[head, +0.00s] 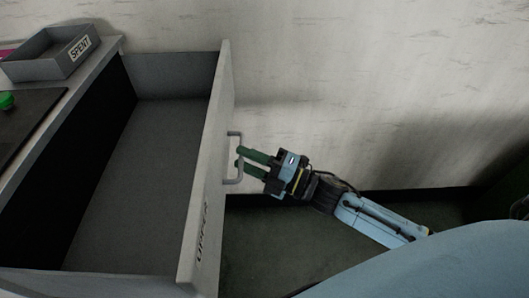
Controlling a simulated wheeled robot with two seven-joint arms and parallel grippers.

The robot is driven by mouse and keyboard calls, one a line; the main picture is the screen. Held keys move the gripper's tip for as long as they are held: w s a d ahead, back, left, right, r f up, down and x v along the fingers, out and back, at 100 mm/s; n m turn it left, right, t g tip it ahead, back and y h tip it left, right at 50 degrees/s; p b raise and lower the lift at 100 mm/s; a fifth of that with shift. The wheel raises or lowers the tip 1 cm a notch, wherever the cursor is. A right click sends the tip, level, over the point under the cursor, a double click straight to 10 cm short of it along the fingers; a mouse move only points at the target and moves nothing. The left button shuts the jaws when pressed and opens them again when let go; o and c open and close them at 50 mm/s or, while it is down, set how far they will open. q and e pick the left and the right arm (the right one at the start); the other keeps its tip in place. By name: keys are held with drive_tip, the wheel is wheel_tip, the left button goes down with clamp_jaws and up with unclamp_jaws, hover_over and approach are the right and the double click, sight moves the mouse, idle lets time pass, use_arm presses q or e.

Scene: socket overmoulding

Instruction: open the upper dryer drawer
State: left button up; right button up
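The upper dryer drawer (150,150) stands pulled out at the left, and its inside looks empty. Its grey front panel (212,150) bears the word "UPPER". A grey bar handle (238,158) sits on the outer side of that panel. My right gripper (241,157) reaches in from the right, with its green fingers at the handle. The fingers lie one above the other with a small gap between them, and the handle's bar passes at their tips. Whether they clamp the bar is too small to tell. My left gripper is not in view.
A grey tray marked "SPENT" (45,68) stands on the worktop at the upper left. A green round knob (6,101) lies at the left edge on a dark surface. A pale wall (380,80) runs behind. Dark floor (255,240) shows below the handle.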

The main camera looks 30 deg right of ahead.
drive_tip(key=shift+d, duration=0.1)
